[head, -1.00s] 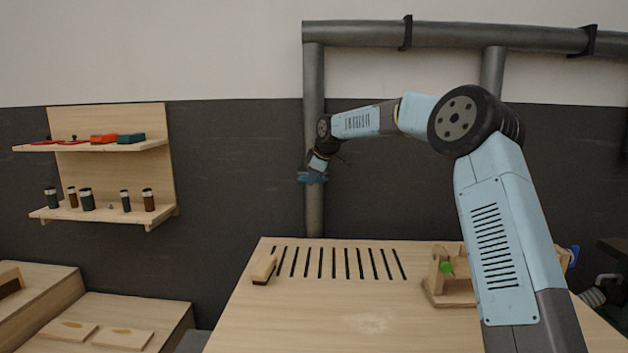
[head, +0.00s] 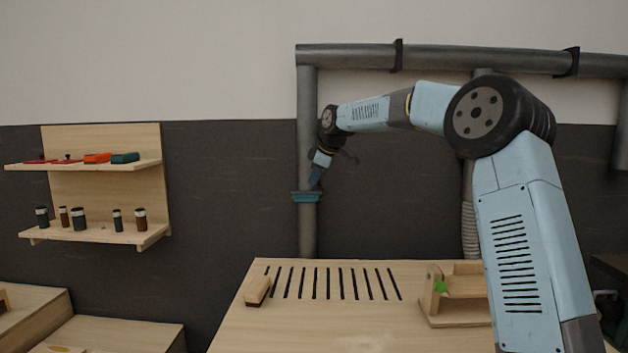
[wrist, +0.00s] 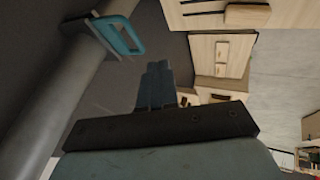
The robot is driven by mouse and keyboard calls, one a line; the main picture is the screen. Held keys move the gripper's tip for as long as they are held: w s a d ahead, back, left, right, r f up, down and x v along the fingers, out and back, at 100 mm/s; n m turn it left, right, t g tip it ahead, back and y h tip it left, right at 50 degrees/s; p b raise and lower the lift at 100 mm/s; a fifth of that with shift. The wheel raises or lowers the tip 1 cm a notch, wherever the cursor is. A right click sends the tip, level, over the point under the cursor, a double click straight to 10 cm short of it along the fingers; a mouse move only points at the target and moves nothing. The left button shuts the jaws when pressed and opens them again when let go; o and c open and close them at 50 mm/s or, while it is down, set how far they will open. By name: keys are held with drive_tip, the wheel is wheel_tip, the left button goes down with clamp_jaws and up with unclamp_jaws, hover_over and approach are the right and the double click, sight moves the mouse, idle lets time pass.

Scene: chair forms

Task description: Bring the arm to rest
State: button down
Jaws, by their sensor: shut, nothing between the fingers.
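My arm reaches up and bends left above the bench, its light blue links in the head view. My gripper (head: 316,179) hangs at its end, pointing down in front of the upright grey pipe. Its dark blue fingers also show in the wrist view (wrist: 155,83), pressed together with nothing between them. A teal gate-like fitting (head: 306,197) sits on the pipe just below the fingertips in the head view. In the wrist view the teal fitting (wrist: 122,34) lies to the upper left, apart from the fingers.
Below is a slotted wooden bench (head: 300,325) with a wooden brush-like block (head: 257,290) and a wooden fixture with a green knob (head: 440,287). A wall shelf (head: 110,165) with small jars stands left. Grey ducts (head: 350,57) run along the wall.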

drive_tip(key=s+d+r+m+h, duration=0.1)
drive_tip(key=s+d+m, duration=0.3)
drive_tip(key=s, duration=0.6)
drive_tip(key=s+d+m+h, duration=0.2)
drive_tip(key=s+d, duration=0.4)
drive_tip(key=s, duration=0.5)
drive_tip(key=s+d+r+m+h, duration=0.1)
drive_tip(key=s+d+m, duration=0.3)
drive_tip(key=s, duration=0.6)
drive_tip(key=s+d+f+m, duration=0.2)
drive_tip(key=s+d+f, duration=0.1)
drive_tip(key=s, duration=0.4)
drive_tip(key=s+d+f+m, duration=0.2)
drive_tip(key=s+d+f, duration=0.1)
drive_tip(key=s, duration=0.4)
drive_tip(key=s+d+f+m, duration=0.2)
drive_tip(key=s+d+f, duration=0.1)
drive_tip(key=s, duration=0.4)
drive_tip(key=shift+s+d+f+m, duration=0.3)
drive_tip(key=shift+d+f, duration=0.05)
drive_tip(key=shift+d, duration=0.35)
drive_tip(key=shift+d, duration=0.15)
